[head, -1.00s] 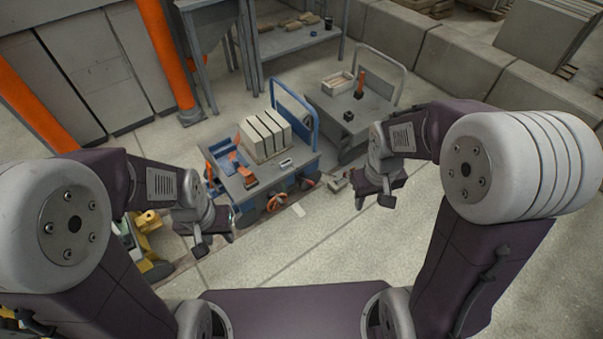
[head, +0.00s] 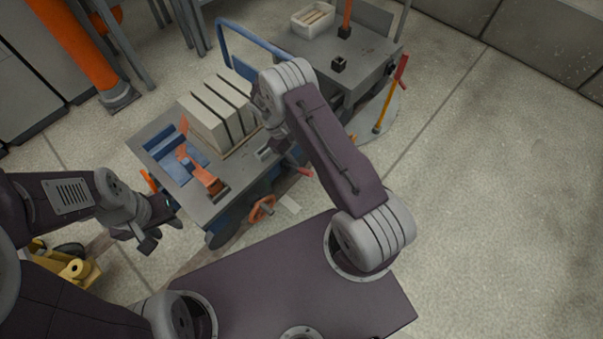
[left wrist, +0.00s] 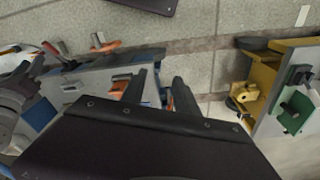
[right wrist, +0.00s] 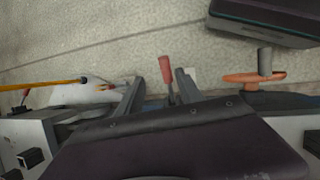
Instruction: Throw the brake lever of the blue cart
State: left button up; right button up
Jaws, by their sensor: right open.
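The blue cart (head: 165,150) stands front-left of centre in the head view, loaded with pale slabs (head: 215,108). A red-handled lever (head: 300,169) sticks out at its near right side, and its red grip (right wrist: 166,68) shows in the right wrist view. My right gripper (right wrist: 157,88) is open, with the lever grip in line with the gap between its fingertips; whether they touch cannot be told. In the head view my right arm partly hides this gripper and that side of the cart. My left gripper (head: 163,234) is open and empty, apart from the cart's left end.
An orange handwheel (head: 261,208) sits on the cart's near side, and an orange clamp (head: 203,175) on its top. A grey cart (head: 365,55) stands behind right, with a red-and-yellow lever (head: 389,97) beside it. A yellow cart (left wrist: 265,90) is at left. The right floor is clear.

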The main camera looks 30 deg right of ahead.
aim_at(308, 172)
jog(key=b+x, duration=0.1)
jog(key=x, duration=0.2)
jog(key=b+x, duration=0.2)
jog(key=x, duration=0.2)
jog(key=b+x, duration=0.1)
jog(key=x, duration=0.3)
jog(key=shift+s+a+f+b, duration=0.2)
jog(key=shift+s+a+b, duration=0.1)
jog(key=shift+b, duration=0.05)
pick_arm(q)
jog(key=f, duration=0.5)
jog(key=shift+s+f, duration=0.25)
jog(key=shift+f, duration=0.05)
pick_arm(e)
grip_shut()
